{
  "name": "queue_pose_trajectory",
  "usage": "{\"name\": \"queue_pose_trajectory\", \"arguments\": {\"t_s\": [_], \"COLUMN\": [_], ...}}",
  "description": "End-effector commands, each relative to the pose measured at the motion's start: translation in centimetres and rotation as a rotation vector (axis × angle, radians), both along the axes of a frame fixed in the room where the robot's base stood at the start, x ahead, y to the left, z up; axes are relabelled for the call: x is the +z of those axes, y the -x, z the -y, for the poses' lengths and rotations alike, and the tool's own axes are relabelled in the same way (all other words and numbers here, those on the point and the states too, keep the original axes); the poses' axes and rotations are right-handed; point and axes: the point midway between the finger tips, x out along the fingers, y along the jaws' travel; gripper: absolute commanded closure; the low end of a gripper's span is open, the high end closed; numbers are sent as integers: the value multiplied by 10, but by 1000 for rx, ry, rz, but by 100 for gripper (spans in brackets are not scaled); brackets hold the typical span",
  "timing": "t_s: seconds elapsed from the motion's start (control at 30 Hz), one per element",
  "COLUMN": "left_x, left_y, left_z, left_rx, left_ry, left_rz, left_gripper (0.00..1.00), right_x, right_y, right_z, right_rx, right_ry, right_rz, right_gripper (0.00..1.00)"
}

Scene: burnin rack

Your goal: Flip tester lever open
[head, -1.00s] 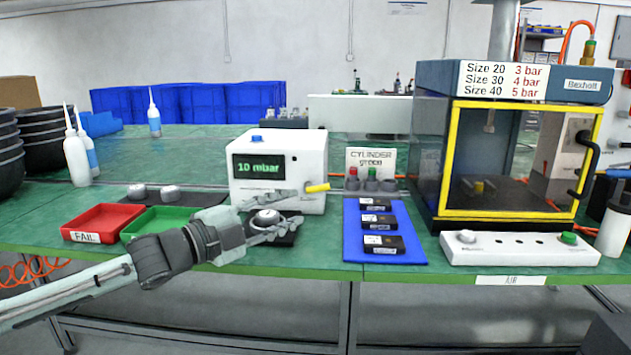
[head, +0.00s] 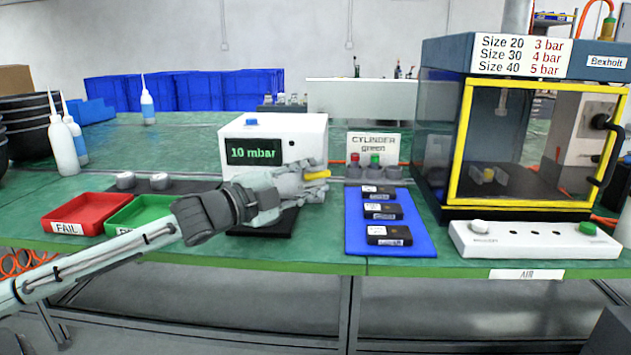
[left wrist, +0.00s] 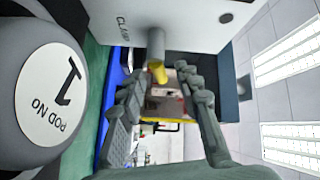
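The white tester (head: 285,140) stands on the green bench, with "10 mbar" on its screen. Its yellow-tipped lever (head: 318,174) sticks out to the right from the tester's side. My left gripper (head: 306,184) is at the lever. In the left wrist view the fingers (left wrist: 160,85) are apart, with the yellow lever tip (left wrist: 158,73) between them near the fingertips. They do not appear closed on it. A pod labelled "POD No 1" (left wrist: 48,95) shows large beside the gripper in that view. In the head view the gripper hides the pod. My right gripper is not in view.
A blue mat (head: 385,247) with several black parts lies right of the tester. A red FAIL tray (head: 90,214) and a green tray (head: 140,215) sit at left. A yellow-framed chamber (head: 462,140) and a white button panel (head: 535,240) stand at right.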

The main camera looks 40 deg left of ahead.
Motion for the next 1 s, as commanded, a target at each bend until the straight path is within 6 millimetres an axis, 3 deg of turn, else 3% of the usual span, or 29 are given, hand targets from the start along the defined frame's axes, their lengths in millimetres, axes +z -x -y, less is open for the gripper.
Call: {"name": "queue_pose_trajectory", "arguments": {"t_s": [0.5,0.77,1.0], "left_x": [0,0,1], "left_y": [-10,-10,-10], "left_z": [2,2,2], "left_rx": [2,1,1], "left_ry": [-1,-1,-2], "left_rz": [-1,-1,-2], "left_gripper": [67,99,100], "right_x": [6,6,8], "right_y": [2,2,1], "right_z": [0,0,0], "right_rx": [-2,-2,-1], "right_ry": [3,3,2], "right_rz": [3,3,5], "right_gripper": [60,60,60]}}
